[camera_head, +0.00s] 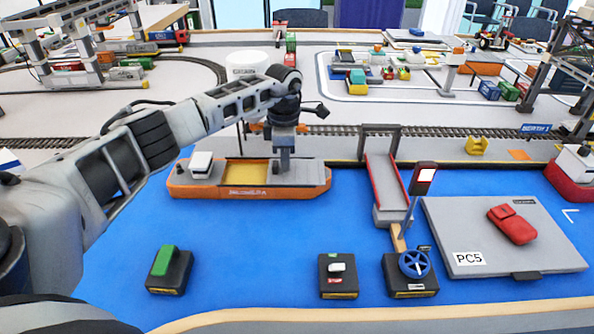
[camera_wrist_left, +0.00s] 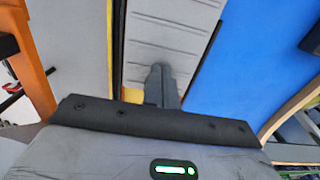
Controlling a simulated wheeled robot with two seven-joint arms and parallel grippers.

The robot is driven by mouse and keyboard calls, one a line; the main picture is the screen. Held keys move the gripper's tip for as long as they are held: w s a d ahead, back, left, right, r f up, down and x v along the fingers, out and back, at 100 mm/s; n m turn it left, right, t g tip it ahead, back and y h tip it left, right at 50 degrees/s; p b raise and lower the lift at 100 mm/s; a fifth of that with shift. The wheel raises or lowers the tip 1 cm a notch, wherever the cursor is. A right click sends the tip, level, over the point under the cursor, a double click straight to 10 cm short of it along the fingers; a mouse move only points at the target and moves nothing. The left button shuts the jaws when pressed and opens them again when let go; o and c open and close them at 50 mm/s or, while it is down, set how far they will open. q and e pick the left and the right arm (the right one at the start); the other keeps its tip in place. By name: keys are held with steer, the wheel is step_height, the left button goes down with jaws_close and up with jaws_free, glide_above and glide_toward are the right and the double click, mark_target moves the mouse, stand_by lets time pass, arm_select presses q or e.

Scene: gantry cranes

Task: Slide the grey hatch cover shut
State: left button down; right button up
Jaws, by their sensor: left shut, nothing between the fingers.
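The orange ship (camera_head: 240,192) lies on the blue water with its yellow hold (camera_head: 245,171) partly uncovered. The grey hatch cover (camera_head: 305,172) is on the deck to the right of the open hold. In the left wrist view the ribbed grey cover (camera_wrist_left: 170,32) fills the upper middle, with a yellow strip at its left. My left gripper (camera_head: 284,170) points down at the cover, shut and empty. Its closed fingers (camera_wrist_left: 160,85) show against the cover; I cannot tell whether they touch it. My right gripper is not in view.
A grey ramp with red sides (camera_head: 388,182) stands right of the ship. A green-switch box (camera_head: 167,268), a white-switch box (camera_head: 338,274) and a blue handwheel (camera_head: 414,263) stand in front. A grey PC5 panel (camera_head: 470,215) carries a red object (camera_head: 512,224).

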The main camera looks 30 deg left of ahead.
arm_select(q)
steer(key=shift+s+a, duration=0.1)
steer(key=shift+s+a+p, duration=0.25)
steer(key=shift+s+a, duration=0.25)
steer(key=shift+a, duration=0.35)
steer(key=shift+s+a+p, duration=0.25)
steer(key=shift+s+a, duration=0.3)
steer(key=shift+a, duration=0.25)
steer(key=shift+s+a+p, duration=0.25)
steer(key=shift+s+a, duration=0.25)
steer(key=shift+a, duration=0.35)
steer(key=shift+s+a, duration=0.5)
steer(key=shift+a, duration=0.35)
steer(key=shift+s+a, duration=0.5)
steer(key=shift+a, duration=0.3)
steer(key=shift+s+a, duration=0.5)
steer(key=shift+a, duration=0.35)
steer(key=shift+w+d, duration=0.1)
steer(key=shift+d, duration=0.05)
steer(key=shift+w+d+r+p, duration=0.25)
steer(key=shift+d+p, duration=0.15)
